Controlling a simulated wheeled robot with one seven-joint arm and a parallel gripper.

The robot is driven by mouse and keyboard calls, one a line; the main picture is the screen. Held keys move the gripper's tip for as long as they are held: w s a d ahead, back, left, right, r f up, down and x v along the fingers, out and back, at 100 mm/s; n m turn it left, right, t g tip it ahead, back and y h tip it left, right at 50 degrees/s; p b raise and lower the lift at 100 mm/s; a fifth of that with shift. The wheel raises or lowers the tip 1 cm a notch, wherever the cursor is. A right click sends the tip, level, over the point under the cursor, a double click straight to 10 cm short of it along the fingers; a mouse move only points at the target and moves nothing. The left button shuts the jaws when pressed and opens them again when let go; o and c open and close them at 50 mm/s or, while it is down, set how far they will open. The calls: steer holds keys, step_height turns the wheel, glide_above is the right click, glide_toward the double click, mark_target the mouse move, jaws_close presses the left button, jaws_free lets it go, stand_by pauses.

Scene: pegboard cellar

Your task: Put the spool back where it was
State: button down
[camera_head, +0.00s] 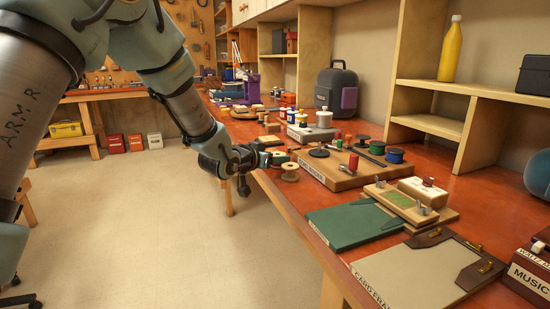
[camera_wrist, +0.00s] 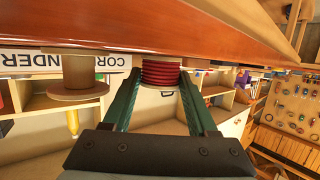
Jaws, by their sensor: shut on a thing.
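My gripper (camera_wrist: 160,95) is shut on a red spool (camera_wrist: 161,74), which sits between the green fingertips in the wrist view. In the head view my gripper (camera_head: 268,158) is at the front edge of the orange-red bench, and the held spool is mostly hidden there. A bare tan spool (camera_head: 290,172) shows just right of the gripper, in front of a labelled wooden board (camera_head: 325,178). The tan spool also shows left of the fingers in the wrist view (camera_wrist: 75,82).
On the board are a green spool (camera_head: 377,147), a blue spool (camera_head: 394,156) and a dark disc. Several more spools stand farther back. A green book (camera_head: 350,227) and a clipboard (camera_head: 420,276) lie nearer on the bench.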

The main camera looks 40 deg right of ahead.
steer(key=shift+c, duration=2.3)
jaws_free()
steer(key=shift+f, duration=0.1)
steer(key=shift+r+p, duration=0.3)
steer(key=b+v, duration=0.2)
steer(key=v, duration=1)
steer(key=shift+f, duration=0.1)
